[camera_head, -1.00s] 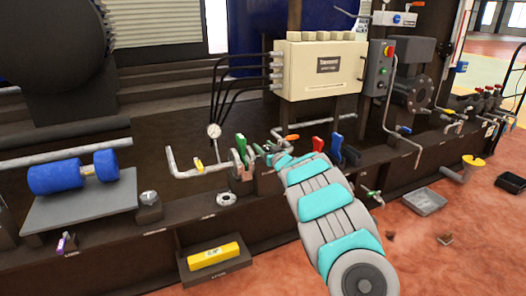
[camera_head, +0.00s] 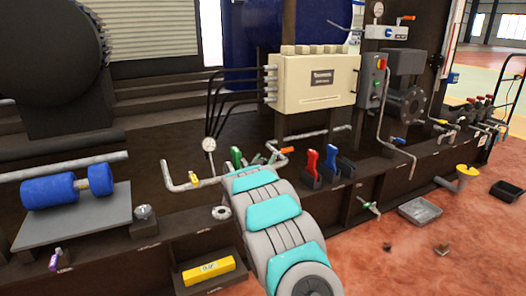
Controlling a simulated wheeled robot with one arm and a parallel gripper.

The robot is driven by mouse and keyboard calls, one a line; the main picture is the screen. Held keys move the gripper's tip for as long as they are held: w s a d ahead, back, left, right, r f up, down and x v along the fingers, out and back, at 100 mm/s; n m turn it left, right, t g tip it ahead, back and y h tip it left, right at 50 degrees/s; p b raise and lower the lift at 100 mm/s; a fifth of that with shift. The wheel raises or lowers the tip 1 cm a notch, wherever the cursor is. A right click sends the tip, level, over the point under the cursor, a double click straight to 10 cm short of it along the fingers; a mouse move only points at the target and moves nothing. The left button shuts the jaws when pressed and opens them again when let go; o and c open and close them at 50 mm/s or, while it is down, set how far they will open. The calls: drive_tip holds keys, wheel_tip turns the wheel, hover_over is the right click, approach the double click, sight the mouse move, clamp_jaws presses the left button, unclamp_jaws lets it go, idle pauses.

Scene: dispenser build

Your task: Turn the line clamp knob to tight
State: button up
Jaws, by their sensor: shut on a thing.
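My arm reaches in from the bottom right, and its far end is at the pipe fittings in the middle of the dark skid. A green handle (camera_head: 236,157) stands upright just beyond the wrist. I cannot make out the line clamp knob; the wrist covers the fittings just below the green handle.
A round gauge (camera_head: 209,145) and a bent pipe with a yellow handle (camera_head: 194,180) are left of my wrist. A red handle (camera_head: 312,162) and a blue handle (camera_head: 331,160) stand to the right. A yellow block (camera_head: 208,269) lies in front. A cream box (camera_head: 317,80) is behind.

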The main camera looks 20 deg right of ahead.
drive_tip(key=r+m+g+h+p, duration=0.1)
drive_tip(key=p, duration=0.2)
drive_tip(key=shift+h, duration=0.3)
drive_tip(key=m+g+h+p, duration=0.1)
drive_tip(key=p, duration=0.1)
drive_tip(key=m+g+h+p, duration=0.1)
drive_tip(key=g+p, duration=0.1)
drive_tip(key=shift+s+d+f+p, duration=0.15)
drive_tip(key=shift+s+d+p, duration=0.05)
drive_tip(key=shift+s+p, duration=0.1)
drive_tip(key=shift+s+d+f+m+g+h+p, duration=0.1)
drive_tip(key=shift+m+g+h+p, duration=0.25)
drive_tip(key=shift+m+g+p, duration=0.25)
drive_tip(key=shift+s+d+f+m+g+h+p, duration=0.1)
drive_tip(key=shift+m+g+h+p, duration=0.25)
drive_tip(key=shift+m+g+p, duration=0.2)
drive_tip(key=shift+s+m+g+h+p, duration=0.1)
drive_tip(key=shift+m+g+h+p, duration=0.3)
drive_tip(key=shift+g, duration=0.35)
drive_tip(key=shift+s+d+m+g, duration=0.15)
drive_tip(key=shift+m+g, duration=0.2)
drive_tip(key=shift+g, duration=0.15)
drive_tip(key=o, duration=1.4)
drive_tip(key=shift+c, duration=0.2)
